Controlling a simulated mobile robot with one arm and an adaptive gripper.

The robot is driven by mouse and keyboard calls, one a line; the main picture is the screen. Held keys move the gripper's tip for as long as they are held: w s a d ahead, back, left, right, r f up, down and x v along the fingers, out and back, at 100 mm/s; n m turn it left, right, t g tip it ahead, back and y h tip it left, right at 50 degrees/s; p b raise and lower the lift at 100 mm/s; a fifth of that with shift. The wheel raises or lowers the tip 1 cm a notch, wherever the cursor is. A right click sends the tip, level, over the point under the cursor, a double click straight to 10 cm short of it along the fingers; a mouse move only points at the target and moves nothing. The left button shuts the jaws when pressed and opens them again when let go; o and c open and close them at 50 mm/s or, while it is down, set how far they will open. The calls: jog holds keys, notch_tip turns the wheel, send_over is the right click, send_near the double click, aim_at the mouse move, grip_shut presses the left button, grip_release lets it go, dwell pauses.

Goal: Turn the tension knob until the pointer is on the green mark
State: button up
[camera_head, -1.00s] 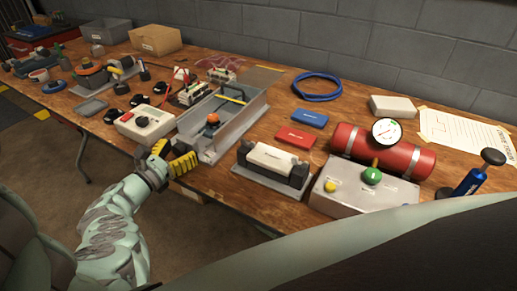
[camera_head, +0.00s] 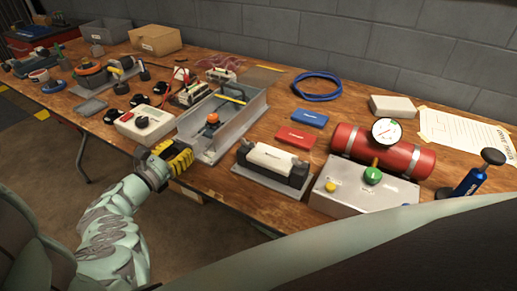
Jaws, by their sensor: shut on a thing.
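A grey metal channel frame (camera_head: 242,122) stands near the middle of the bench, with an orange and black round part (camera_head: 212,119) inside and a yellow strip (camera_head: 231,98) across its far part. My gripper (camera_head: 178,157), with yellow and black fingers, is at the bench's front edge by the near end of this frame. Its fingers are together, shut on what seems to be the tension knob, which they hide. I cannot make out a pointer or green mark on the frame at this size.
Right of the frame are a white block in a black holder (camera_head: 272,160), a grey box with green and yellow buttons (camera_head: 345,194), and a red cylinder (camera_head: 405,157) with a dial gauge (camera_head: 386,131). A white meter box (camera_head: 145,123) stands close on the left.

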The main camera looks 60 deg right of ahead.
jog(key=m+b, duration=0.1)
jog(key=m, duration=0.2)
jog(key=shift+f, duration=0.2)
jog(key=shift+r+m+b, duration=0.1)
jog(key=shift+m+b, duration=0.45)
jog(key=shift+m, duration=0.25)
jog(key=o, duration=1.2)
jog(key=shift+r, duration=0.1)
